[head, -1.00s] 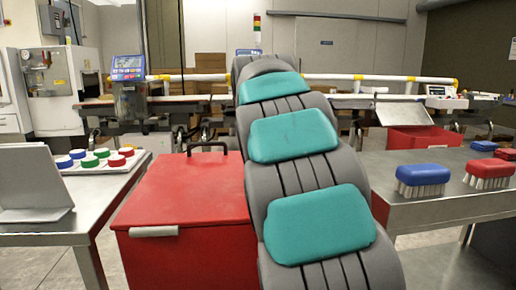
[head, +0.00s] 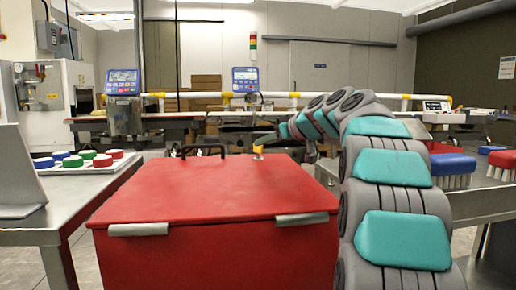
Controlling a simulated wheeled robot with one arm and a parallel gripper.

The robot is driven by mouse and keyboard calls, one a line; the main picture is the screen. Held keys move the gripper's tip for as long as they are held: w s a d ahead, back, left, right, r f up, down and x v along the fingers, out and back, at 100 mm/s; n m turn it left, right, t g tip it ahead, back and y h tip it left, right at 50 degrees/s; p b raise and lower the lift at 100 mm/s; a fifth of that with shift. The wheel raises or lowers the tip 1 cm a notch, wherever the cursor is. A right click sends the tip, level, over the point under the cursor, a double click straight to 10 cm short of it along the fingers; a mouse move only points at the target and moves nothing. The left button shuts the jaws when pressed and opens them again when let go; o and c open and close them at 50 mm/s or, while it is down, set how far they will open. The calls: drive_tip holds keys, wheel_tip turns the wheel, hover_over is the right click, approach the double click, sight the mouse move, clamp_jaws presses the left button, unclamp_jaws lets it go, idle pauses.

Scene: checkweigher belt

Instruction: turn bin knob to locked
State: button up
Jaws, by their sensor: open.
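The red bin (head: 205,190) stands in front of me with its lid closed. A small knob (head: 258,149), silvery with a yellowish part, shows at the far edge of the lid, right of the black handle (head: 203,147). Its setting is too small to read. My arm rises at the right, bends over and reaches left and down behind the bin's far right corner. My gripper (head: 264,138) is open at the arm's far end, just above and beside the knob. I cannot tell whether it touches the knob, as the fingers are tiny here.
Two silvery latches (head: 138,229) (head: 302,220) sit on the bin's front edge. A steel table at left holds a tray of coloured caps (head: 80,160) and a grey panel (head: 18,175). Brushes (head: 452,168) lie on the right table. The conveyor (head: 180,118) runs behind.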

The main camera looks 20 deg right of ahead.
sight(258, 150)
drive_tip(key=x, duration=0.4)
drive_tip(key=shift+w+a+f, duration=0.1)
drive_tip(key=shift+w+f, duration=0.1)
drive_tip(key=shift+w, duration=0.15)
clamp_jaws()
idle(0.4)
